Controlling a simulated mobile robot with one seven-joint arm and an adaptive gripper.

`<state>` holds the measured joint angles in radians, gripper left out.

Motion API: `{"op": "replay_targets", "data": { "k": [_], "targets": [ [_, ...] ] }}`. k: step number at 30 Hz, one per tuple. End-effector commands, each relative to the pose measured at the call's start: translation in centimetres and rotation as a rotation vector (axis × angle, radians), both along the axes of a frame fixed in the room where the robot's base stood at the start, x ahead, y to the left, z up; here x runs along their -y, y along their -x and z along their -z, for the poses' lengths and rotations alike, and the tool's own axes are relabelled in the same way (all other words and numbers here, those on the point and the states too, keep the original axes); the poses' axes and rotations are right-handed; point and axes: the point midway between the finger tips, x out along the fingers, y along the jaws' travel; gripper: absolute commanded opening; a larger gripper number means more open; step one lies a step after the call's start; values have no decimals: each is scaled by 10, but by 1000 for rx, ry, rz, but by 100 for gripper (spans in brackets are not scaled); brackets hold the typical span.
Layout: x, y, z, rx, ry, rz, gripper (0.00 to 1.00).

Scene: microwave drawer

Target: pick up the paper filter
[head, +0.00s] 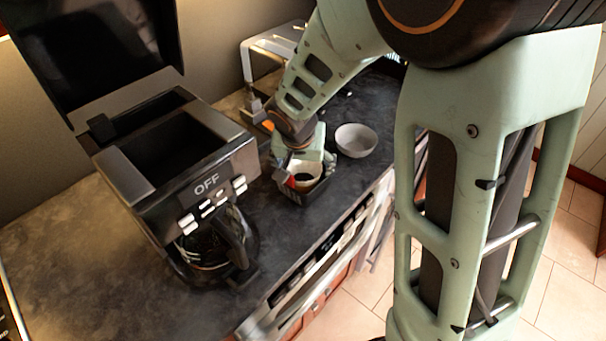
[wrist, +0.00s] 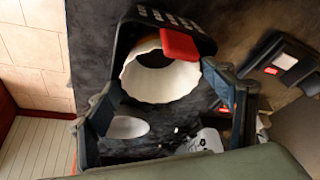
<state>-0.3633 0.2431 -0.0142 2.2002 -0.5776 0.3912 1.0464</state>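The paper filter (wrist: 145,86) is a white fluted cup with an open ring shape in the wrist view. It sits in a black basket (wrist: 140,20) with a red piece lying over its rim. In the head view the filter (head: 308,168) shows inside the basket (head: 313,193) on the dark counter, partly hidden by my gripper (head: 297,168). In the wrist view my gripper (wrist: 160,80) is open, its fingers spread wide to either side of the filter. Nothing is held. I cannot tell whether the fingertips touch the filter or basket.
A white bowl (head: 356,140) stands just right of the basket; it also shows in the wrist view (wrist: 127,127). A large coffee machine (head: 170,150) with a glass pot (head: 205,250) stands left. The counter's front edge lies close. Bare counter (head: 90,260) is at the lower left.

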Motion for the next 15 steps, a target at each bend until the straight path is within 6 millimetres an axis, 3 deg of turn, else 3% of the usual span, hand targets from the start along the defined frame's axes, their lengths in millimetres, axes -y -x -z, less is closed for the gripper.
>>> {"op": "replay_targets", "data": {
  "k": [8,15],
  "targets": [
    [-1,1,1,-2,-2,-1,43],
    [-2,2,3,-5,-2,-2,42]
  ]
}}
